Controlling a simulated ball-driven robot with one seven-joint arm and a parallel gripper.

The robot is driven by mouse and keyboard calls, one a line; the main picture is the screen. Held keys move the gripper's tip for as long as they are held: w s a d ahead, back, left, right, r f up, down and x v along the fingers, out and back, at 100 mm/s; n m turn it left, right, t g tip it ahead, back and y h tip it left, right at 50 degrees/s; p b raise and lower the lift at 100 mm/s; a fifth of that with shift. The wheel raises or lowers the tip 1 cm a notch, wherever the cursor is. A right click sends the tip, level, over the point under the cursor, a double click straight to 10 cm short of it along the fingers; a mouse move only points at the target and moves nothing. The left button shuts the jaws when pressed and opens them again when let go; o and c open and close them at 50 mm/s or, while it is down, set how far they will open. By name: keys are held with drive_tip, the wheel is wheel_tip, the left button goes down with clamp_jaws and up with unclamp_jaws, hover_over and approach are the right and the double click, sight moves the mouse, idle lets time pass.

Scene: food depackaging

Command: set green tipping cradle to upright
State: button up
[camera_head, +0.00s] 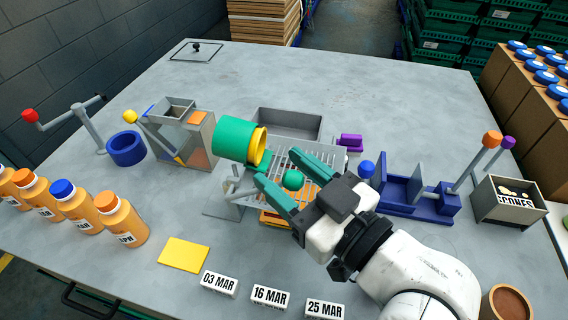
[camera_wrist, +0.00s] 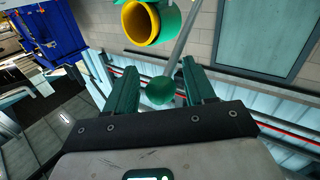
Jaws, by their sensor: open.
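The green tipping cradle (camera_head: 233,139) is a green cylinder with a yellow rim, lying tilted with its mouth facing right, above a grey slatted rack. In the wrist view its green body and yellow mouth (camera_wrist: 146,24) show at the top. A green ball knob (camera_head: 293,180) sits on a grey rod; the knob also shows in the wrist view (camera_wrist: 160,91). My gripper (camera_head: 279,173) is open, with green fingers on either side of the knob. The frames do not show clearly whether a finger touches it.
A grey tray (camera_head: 288,123) lies behind the rack. A blue fixture (camera_head: 400,193) stands to the right, and a grey hopper box (camera_head: 187,130) to the left. A yellow pad (camera_head: 184,252) and date blocks (camera_head: 271,296) lie in front. The table's back is mostly clear.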

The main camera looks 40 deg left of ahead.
drive_tip(key=shift+a, duration=0.5)
clamp_jaws()
idle(0.3)
